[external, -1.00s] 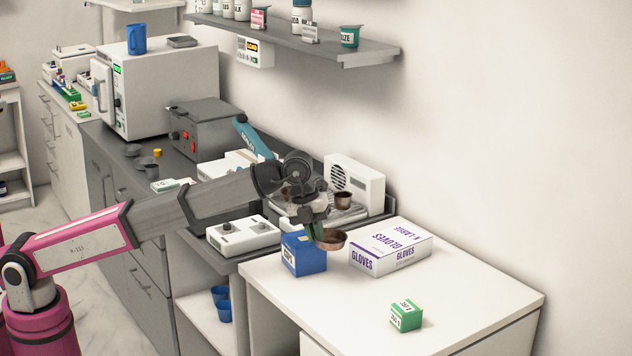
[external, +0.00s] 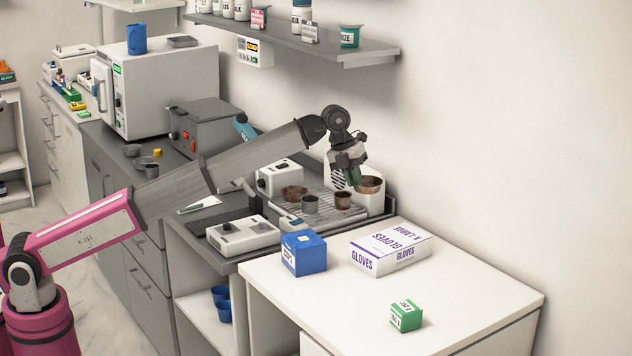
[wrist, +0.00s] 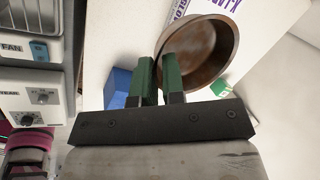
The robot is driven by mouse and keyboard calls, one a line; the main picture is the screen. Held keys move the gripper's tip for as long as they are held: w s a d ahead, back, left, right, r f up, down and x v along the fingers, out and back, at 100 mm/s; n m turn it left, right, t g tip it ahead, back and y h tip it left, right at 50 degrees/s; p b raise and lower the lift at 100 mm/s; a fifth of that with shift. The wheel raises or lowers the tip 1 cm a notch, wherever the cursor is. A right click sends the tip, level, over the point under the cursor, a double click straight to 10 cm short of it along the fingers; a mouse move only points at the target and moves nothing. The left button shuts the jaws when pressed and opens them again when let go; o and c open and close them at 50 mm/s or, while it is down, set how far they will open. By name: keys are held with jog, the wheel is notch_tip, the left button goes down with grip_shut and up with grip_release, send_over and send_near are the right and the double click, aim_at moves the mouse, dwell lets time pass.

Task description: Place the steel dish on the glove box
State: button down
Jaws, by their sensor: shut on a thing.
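My gripper (external: 354,180) is shut on the rim of a round, brownish metal dish (external: 370,184) and holds it in the air. The dish hangs above and behind the glove box, in front of the white fan unit. In the wrist view the dish (wrist: 200,50) is to the right of the green fingertips (wrist: 158,75), with its rim between them and its hollow showing. The glove box (external: 391,250) is white with purple lettering and lies flat on the white table, its top bare. In the wrist view the dish hides most of the glove box (wrist: 182,8).
A blue box (external: 304,254) stands left of the glove box, and a small green box (external: 406,316) stands in front. The white table (external: 460,290) is otherwise clear. A shelf (external: 330,50) hangs above.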

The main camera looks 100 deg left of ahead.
send_over(382, 237)
jog(key=s, duration=0.1)
notch_tip(382, 237, down, 6)
jog(key=shift+a+f, duration=0.1)
jog(key=shift+f, duration=2.15)
jog(key=c, duration=1.6)
grip_release()
jog(key=shift+f, duration=0.1)
jog(key=shift+c, duration=0.2)
jog(key=o, duration=0.4)
jog(key=v, duration=1.2)
